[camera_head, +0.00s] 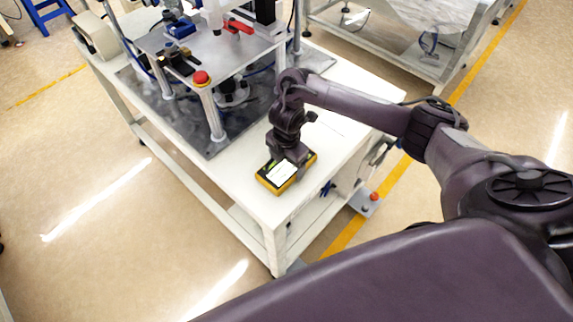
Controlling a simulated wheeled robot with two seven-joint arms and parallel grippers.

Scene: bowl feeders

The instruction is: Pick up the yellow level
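The yellow level (278,174) is a yellow and black box with a pale panel on its top face. It lies at the near end of the white table. My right gripper (289,160) points down right at the level and covers part of its far side. The fingertips are small and dark here, so I cannot tell whether they are open or closed on the level. My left gripper is not in view.
A feeder machine on a metal plate (198,125) stands on the white table (240,190) behind the level, with a red button (201,77) on its raised platform. A second bench (400,50) stands at the back right. Bare table surrounds the level.

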